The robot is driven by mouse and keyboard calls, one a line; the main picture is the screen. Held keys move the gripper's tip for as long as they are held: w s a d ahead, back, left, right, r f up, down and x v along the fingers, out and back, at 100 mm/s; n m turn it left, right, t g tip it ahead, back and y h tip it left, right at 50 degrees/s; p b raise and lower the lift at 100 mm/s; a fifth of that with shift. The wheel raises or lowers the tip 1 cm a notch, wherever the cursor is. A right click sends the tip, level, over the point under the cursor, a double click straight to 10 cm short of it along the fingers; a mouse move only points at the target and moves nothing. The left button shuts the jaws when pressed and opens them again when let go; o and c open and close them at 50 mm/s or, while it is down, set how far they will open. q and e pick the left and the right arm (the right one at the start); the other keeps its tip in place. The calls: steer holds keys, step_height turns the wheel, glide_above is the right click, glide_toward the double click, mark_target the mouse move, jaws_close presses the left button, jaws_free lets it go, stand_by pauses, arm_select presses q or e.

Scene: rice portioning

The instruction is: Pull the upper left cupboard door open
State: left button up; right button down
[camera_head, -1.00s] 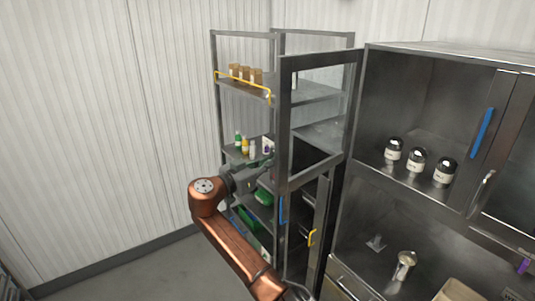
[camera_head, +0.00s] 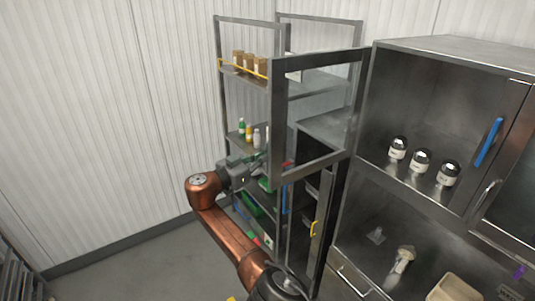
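The upper left cupboard door (camera_head: 278,120) is a metal-framed, see-through panel. It stands wide open, swung out to the left from the cupboard (camera_head: 425,100), and the compartment behind it is exposed. My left gripper (camera_head: 262,160), on the copper-coloured arm, is at the lower part of the door's free edge. Its fingertips are small and partly lost against the door frame and shelf items, so I cannot tell whether they touch the door or are closed. My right gripper is out of view.
A shelf rack (camera_head: 220,90) with brown containers (camera_head: 249,64) and small bottles (camera_head: 248,132) stands behind the door. Several black-lidded jars (camera_head: 420,160) sit in the opened compartment. A scoop-like metal item (camera_head: 402,258) lies below. The floor (camera_head: 150,270) at left is clear.

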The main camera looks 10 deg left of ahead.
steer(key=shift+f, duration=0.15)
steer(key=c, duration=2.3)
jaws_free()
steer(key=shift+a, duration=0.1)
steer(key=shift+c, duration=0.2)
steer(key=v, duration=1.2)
